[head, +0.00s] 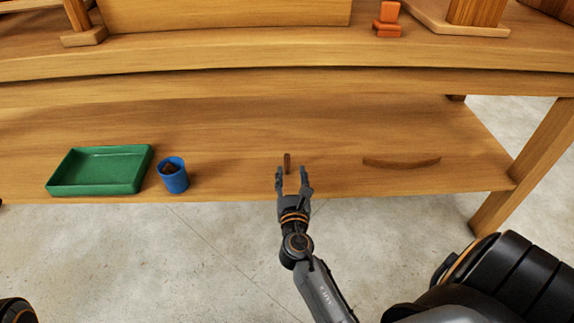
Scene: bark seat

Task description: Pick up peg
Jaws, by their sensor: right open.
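A small brown peg (287,162) shows on the lower wooden shelf (340,139), just beyond my right gripper's fingertips. My right gripper (291,172) is open at the front of the shelf, its two fingers pointing toward the peg, with nothing seen held between them. The peg's near end lies close to the gap between the fingers; I cannot tell whether they touch it. My left gripper is not in view.
A green tray (61,177) and a blue cup (174,182) with dark contents stand at the shelf's left. A curved brown strip (402,162) lies to the right. The upper tabletop (230,46) overhangs behind, with orange blocks (388,20). A table leg (528,168) stands right.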

